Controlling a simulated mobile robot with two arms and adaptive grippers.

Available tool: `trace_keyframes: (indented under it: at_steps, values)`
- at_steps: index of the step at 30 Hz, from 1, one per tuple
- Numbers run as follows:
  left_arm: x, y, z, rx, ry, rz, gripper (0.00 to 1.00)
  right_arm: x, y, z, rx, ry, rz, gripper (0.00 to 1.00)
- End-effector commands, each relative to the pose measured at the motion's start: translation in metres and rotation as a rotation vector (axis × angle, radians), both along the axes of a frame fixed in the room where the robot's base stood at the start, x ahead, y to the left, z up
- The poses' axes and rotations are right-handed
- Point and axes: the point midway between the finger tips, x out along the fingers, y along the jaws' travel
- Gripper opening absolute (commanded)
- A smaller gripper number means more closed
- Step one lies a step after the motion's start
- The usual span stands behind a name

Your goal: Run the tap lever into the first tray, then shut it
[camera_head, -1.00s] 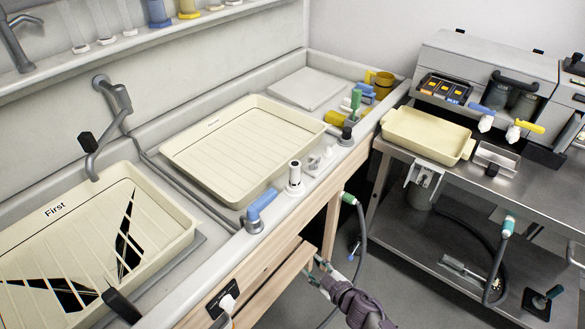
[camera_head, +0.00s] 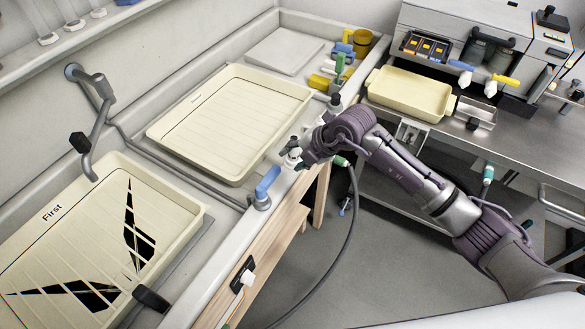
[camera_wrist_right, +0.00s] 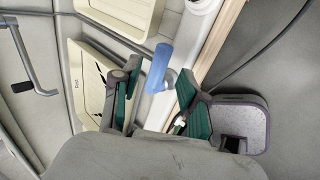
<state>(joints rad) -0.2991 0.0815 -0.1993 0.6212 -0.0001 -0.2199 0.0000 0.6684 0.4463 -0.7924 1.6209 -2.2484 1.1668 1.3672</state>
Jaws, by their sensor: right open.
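The blue tap lever (camera_head: 267,185) stands on the sink's front rim, between the two cream trays. The spout (camera_head: 92,150) with a black knob hangs at the back edge of the first tray (camera_head: 182,192), a ribbed cream tray labelled "First". No water is visible. My right gripper (camera_head: 300,158) is just beyond the lever along the rim. In the right wrist view, my open right gripper (camera_wrist_right: 160,80) has the blue lever (camera_wrist_right: 158,66) showing between its fingertips, apparently apart from them. The first tray (camera_wrist_right: 76,60) also shows there. My left gripper is out of view.
White and dark fittings (camera_head: 292,150) stand on the rim near my right gripper. The second cream tray (camera_head: 165,130) lies behind it. A grey hose (camera_head: 352,215) hangs in front of the sink. A steel cart (camera_head: 520,150) stands at the right.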

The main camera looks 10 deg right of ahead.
Motion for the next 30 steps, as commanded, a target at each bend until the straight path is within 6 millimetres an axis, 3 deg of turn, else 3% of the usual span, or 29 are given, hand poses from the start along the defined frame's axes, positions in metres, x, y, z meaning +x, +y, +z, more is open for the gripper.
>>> trace_keyframes:
  at_steps: [28,30]
  values:
    - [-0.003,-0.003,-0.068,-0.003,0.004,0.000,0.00,0.026,0.037,-0.063,0.007,0.001,0.002,0.44]
    - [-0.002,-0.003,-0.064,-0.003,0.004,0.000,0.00,0.026,0.037,-0.059,0.006,0.001,0.002,0.44]
